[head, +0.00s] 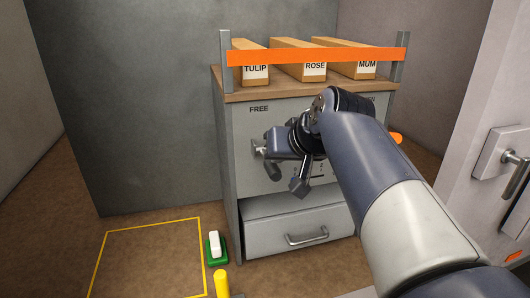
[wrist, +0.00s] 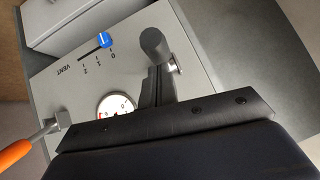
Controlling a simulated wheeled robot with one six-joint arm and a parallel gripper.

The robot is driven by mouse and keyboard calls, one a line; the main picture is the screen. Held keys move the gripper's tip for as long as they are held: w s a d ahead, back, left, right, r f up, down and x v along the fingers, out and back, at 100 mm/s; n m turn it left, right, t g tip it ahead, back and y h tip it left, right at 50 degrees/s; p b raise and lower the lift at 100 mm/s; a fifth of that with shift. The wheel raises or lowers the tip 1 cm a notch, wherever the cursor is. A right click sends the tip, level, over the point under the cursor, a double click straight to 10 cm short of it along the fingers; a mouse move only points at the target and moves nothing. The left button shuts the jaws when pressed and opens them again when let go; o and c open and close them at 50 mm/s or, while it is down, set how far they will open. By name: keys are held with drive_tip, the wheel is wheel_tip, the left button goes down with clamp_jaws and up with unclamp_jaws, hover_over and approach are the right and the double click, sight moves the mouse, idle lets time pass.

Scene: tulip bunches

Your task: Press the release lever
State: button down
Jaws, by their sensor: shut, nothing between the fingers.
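No part in view is labelled as the release lever. An orange-handled lever (wrist: 15,153) with a metal shaft sticks out from the grey cabinet front in the wrist view. In the head view its orange end (head: 396,137) shows right of my arm, which hides the rest. My gripper (head: 268,151) is shut and empty, close to the cabinet front, below the word FREE and well left of the orange end. In the wrist view my gripper's fingers (wrist: 156,75) reach beside a dark grey cylinder (wrist: 154,42) and a small metal fitting (wrist: 175,68); I cannot tell whether they touch.
The cabinet (head: 235,150) has a partly open drawer (head: 285,232) below. A blue slider (wrist: 104,41) marked VENT and a round gauge (wrist: 113,104) are on its front. Long boxes (head: 312,55) stand on top behind an orange bar (head: 330,55). A door handle (head: 515,180) is at right.

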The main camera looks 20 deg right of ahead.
sight(281, 176)
drive_tip(key=shift+s+f+t+b, duration=0.2)
drive_tip(key=shift+f+t+b, duration=0.65)
drive_tip(key=shift+b, duration=1.05)
drive_tip(key=shift+s+f+t+b, duration=0.15)
drive_tip(key=shift+f+t+b, duration=0.65)
drive_tip(key=shift+b, duration=1.05)
drive_tip(key=shift+f+g+b, duration=0.25)
drive_tip(key=shift+f+b, duration=0.35)
drive_tip(key=shift+b, duration=0.2)
drive_tip(key=shift+f, duration=0.3)
drive_tip(key=shift+r, duration=0.15)
